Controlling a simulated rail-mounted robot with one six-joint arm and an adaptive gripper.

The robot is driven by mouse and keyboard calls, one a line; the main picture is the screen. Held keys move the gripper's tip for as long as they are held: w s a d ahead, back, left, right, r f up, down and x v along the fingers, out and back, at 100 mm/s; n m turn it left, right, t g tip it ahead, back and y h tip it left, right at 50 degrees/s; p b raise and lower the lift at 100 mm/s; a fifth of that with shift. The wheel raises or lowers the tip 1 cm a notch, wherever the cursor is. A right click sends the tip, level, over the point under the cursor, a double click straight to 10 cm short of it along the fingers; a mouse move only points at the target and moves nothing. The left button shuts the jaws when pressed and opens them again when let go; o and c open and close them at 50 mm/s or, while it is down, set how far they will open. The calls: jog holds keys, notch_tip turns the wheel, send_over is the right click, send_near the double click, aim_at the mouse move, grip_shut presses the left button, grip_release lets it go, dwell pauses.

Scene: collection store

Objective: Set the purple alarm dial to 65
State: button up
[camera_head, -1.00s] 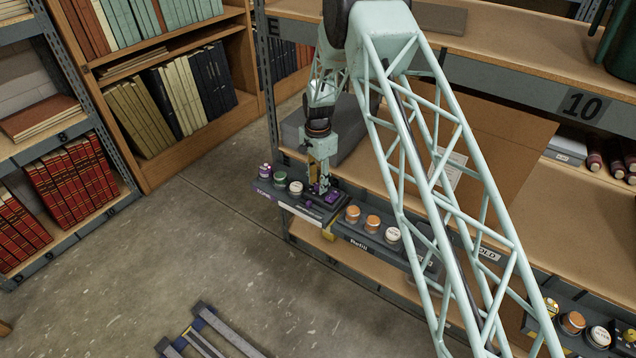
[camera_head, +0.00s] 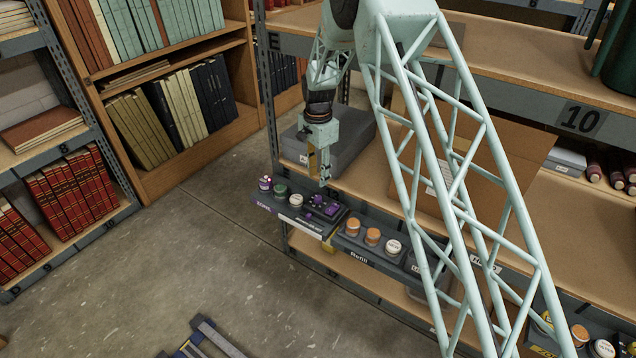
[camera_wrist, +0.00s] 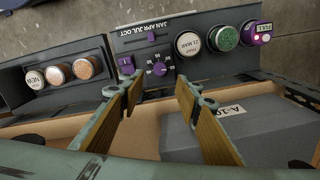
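The purple alarm dial (camera_wrist: 160,69) is a small round knob with a ring of marks on a dark panel (camera_wrist: 205,68) at the shelf edge. Its setting is too small to read. The panel's purple controls (camera_head: 322,206) also show in the head view, too small to tell apart. Beside the dial in the wrist view are a purple block (camera_wrist: 126,65) and a purple slider (camera_wrist: 151,37) by a "JAN APR JUL OCT" label. My gripper (camera_wrist: 158,95) is open and empty, its fingers apart; in the head view it hangs just above the panel (camera_head: 323,183).
Jars with white, green and purple tops (camera_wrist: 226,38) stand beside the controls. Orange- and white-topped jars (camera_head: 372,236) sit in the neighbouring tray. A grey box (camera_head: 340,140) stands on the shelf behind my gripper. Open floor (camera_head: 190,250) lies in front.

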jog(key=shift+r, duration=0.95)
jog(key=s+d+r+n+t, duration=0.1)
jog(key=s+d+r, duration=0.5)
jog(key=r, duration=0.6)
jog(key=s+d+r+n, duration=0.2)
jog(key=s+d+r, duration=0.2)
jog(key=s+r, duration=0.6)
jog(key=s+d+r+n+t, duration=0.1)
jog(key=s+d+r, duration=0.45)
jog(key=r, duration=0.85)
jog(key=s+d+r+n, duration=0.2)
jog(key=s+d+r, duration=0.15)
jog(key=s, duration=0.65)
jog(key=s+d+r+n, duration=0.1)
jog(key=s+d+r, duration=0.25)
jog(key=s, duration=0.65)
jog(key=s+d+n+t, duration=0.2)
jog(key=s+d+n, duration=0.1)
jog(key=s, duration=1.8)
jog(key=shift+f, duration=0.45)
